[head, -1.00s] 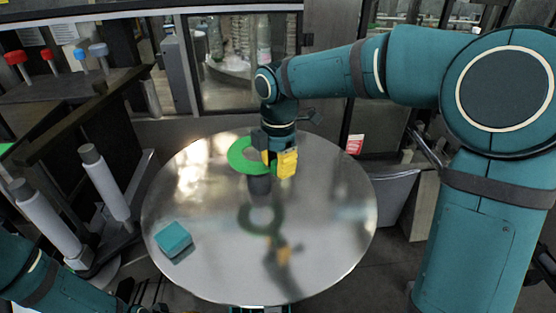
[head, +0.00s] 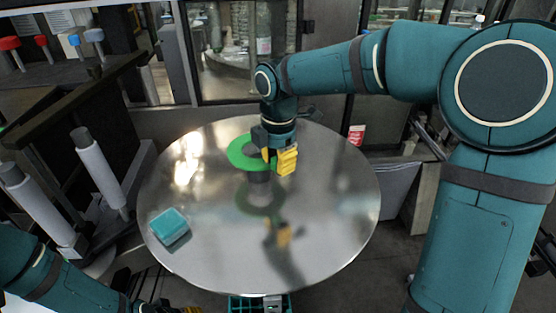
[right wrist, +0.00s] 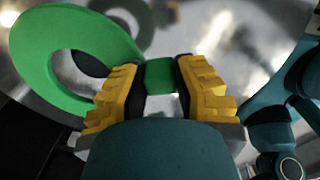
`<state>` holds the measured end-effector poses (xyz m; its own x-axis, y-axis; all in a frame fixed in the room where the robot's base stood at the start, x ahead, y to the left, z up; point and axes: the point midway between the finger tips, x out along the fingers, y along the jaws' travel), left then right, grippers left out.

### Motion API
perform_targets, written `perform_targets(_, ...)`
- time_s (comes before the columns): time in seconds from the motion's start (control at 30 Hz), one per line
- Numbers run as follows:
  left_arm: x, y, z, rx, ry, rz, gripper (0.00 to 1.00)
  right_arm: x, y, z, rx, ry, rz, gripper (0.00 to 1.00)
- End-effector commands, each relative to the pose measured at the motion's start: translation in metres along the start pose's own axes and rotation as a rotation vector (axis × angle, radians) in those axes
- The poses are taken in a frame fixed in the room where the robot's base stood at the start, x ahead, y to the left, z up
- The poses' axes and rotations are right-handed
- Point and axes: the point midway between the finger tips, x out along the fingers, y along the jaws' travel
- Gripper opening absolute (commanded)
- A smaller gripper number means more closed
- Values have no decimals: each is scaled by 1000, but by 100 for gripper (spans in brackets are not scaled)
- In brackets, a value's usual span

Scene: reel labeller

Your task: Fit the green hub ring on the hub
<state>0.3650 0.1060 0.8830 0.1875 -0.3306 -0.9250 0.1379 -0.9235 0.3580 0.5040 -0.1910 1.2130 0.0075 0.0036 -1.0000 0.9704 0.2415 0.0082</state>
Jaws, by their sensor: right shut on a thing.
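The green hub ring (head: 236,152) is a flat ring with a small tab. My right gripper (head: 276,160) is shut on the tab, which shows between the yellow fingers (right wrist: 161,77) in the right wrist view. The hub (head: 258,178) is a dark grey upright cylinder on the round table. In the right wrist view the hub (right wrist: 90,64) shows off-centre through the hole. I cannot tell whether the ring touches the hub. My left gripper (head: 172,309) is mostly cut off at the bottom edge.
The round shiny metal table (head: 330,215) is mostly clear. A teal block (head: 170,226) lies at its left front. At left stand white rollers (head: 98,170) and a dark rack with red and blue knobs (head: 40,42). A glazed cabinet (head: 245,50) stands behind.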

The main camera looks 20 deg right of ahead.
Motion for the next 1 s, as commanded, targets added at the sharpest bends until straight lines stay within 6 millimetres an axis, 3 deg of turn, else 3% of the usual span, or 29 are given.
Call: perform_targets(1.0,22,-8,3,0,0,0,47,37,0,0,0,0,0,0)
